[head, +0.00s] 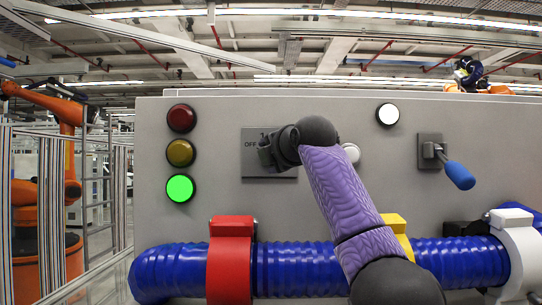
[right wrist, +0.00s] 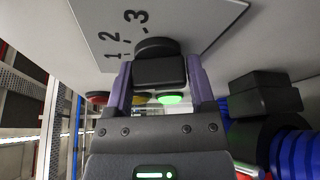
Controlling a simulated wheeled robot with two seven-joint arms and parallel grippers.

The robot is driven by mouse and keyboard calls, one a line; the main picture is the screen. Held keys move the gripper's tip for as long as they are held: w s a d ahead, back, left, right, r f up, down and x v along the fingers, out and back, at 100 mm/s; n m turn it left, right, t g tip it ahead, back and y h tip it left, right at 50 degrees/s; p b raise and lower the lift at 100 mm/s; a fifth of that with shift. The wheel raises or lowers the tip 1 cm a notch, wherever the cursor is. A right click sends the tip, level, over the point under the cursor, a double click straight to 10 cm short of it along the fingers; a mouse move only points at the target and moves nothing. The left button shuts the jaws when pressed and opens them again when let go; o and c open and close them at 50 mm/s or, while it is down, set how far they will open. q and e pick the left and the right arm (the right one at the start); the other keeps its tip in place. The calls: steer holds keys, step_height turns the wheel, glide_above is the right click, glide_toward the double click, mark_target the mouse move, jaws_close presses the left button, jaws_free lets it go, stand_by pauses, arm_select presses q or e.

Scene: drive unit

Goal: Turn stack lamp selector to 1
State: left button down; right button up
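The selector's black knob (right wrist: 160,70) stands on a pale plate (right wrist: 205,25) marked 1, 2 and 3 in the right wrist view. My right gripper (right wrist: 159,62) has its two purple fingers against both sides of the knob and appears shut on it. In the head view my right gripper (head: 277,150) covers the knob and much of the plate (head: 254,168); "OFF" and part of a "1" show at the plate's upper left. I cannot tell which mark the knob points to. The green stack lamp (head: 180,188) is lit; the amber (head: 180,153) and red (head: 181,118) lamps are dark. My left gripper is out of view.
A blue corrugated hose (head: 290,268) runs below the panel through a red clamp (head: 230,262), a yellow clamp (head: 398,232) and a white clamp (head: 520,250). A blue-handled lever (head: 459,175) and a white round light (head: 388,115) are to the right.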

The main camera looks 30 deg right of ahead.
steer(key=o, duration=0.4)
steer(key=shift+a, duration=0.1)
steer(key=shift+c, duration=0.2)
steer(key=b+v, duration=0.6)
steer(key=v, duration=0.3)
steer(key=shift+s, duration=0.4)
